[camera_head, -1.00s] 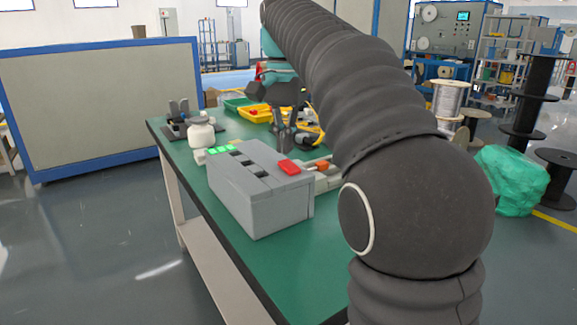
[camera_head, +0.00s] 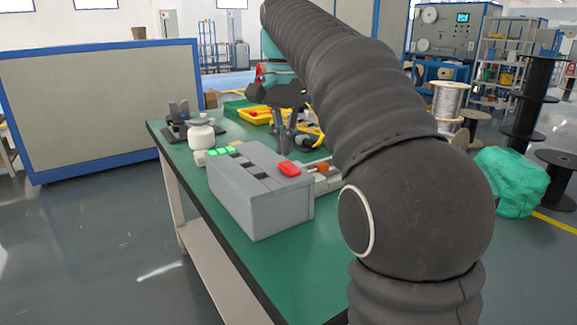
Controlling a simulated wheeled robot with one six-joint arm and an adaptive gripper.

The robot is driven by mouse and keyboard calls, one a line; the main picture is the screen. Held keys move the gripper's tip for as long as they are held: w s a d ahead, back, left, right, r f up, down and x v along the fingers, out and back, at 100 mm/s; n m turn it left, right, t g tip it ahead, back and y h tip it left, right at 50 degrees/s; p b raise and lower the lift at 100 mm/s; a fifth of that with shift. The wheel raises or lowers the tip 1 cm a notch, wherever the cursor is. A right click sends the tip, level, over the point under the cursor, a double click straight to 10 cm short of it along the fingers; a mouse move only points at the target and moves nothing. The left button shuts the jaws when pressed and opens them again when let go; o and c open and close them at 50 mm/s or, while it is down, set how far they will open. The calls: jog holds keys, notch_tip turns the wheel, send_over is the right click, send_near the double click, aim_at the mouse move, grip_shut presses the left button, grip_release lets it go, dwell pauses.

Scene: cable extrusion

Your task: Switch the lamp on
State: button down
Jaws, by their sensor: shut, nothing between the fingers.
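A grey control box (camera_head: 252,208) stands on the green table. I cannot single out a lamp for sure, nor see one lit. My gripper (camera_head: 287,152) is shut and empty, pointing down just behind the box, above and beyond the red button in the picture. Whether it touches anything there is hard to tell. My arm hides the table to the right.
On the green table (camera_head: 290,268) are a white bottle (camera_head: 201,136), a dark fixture (camera_head: 179,120), a yellow tray (camera_head: 256,116) and a green tray (camera_head: 235,107) further back. A small part with an orange-red top (camera_head: 323,167) lies right of the box. The table's front is clear.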

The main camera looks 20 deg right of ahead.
aim_at(285, 163)
jog(key=shift+f+b, duration=0.75)
jog(key=shift+f, duration=0.5)
dwell(1.0)
jog(key=shift+r, duration=0.1)
notch_tip(285, 163, up, 3)
jog(key=p, duration=0.3)
jog(key=shift+f, duration=0.2)
jog(key=shift+r+p, duration=0.3)
jog(key=shift+r, duration=1.8)
